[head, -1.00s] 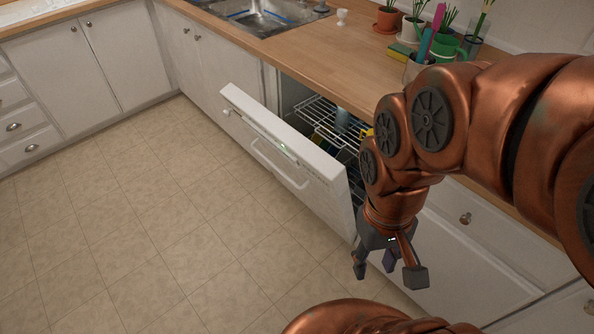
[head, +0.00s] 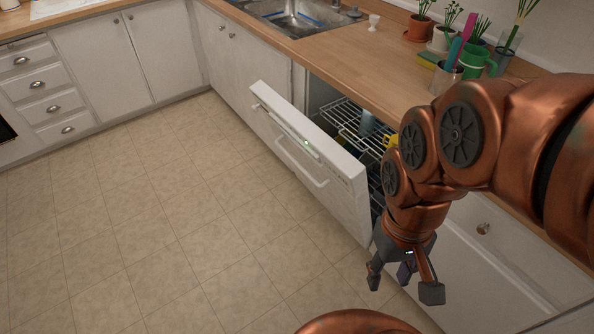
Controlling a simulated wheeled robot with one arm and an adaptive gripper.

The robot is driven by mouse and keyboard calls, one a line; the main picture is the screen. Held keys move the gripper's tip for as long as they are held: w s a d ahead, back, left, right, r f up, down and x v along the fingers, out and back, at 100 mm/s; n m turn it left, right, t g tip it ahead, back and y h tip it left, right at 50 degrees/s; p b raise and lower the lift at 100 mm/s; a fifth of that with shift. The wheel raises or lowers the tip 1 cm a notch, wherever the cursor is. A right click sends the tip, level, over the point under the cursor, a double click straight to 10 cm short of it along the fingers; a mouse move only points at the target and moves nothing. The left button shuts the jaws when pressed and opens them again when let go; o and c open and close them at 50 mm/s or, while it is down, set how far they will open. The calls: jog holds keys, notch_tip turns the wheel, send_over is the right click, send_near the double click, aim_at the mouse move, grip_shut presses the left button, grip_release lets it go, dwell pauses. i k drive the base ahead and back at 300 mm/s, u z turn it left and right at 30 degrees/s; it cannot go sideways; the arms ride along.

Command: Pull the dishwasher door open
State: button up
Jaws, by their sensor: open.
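The white dishwasher door (head: 325,184) is tilted partly open below the counter. Its bar handle (head: 302,161) and control strip are on the outer face. Behind the door, a wire rack (head: 347,116) with some items shows in the opening. My gripper (head: 404,288) hangs in front of the cabinets, right of the door, with its fingers spread apart and nothing between them. It appears apart from the handle. My arm covers the right part of the dishwasher opening.
The wooden counter (head: 370,75) runs above the dishwasher, with a sink (head: 290,14), potted plants and a cup of utensils (head: 447,78) on it. White cabinets (head: 103,58) line the left and back. The tiled floor (head: 150,220) in front is clear.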

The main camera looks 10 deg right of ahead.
aim_at(339, 183)
jog(key=u, duration=0.25)
jog(key=k, duration=0.25)
jog(key=z, duration=0.75)
jog(key=i, duration=0.6)
jog(key=u, duration=2.55)
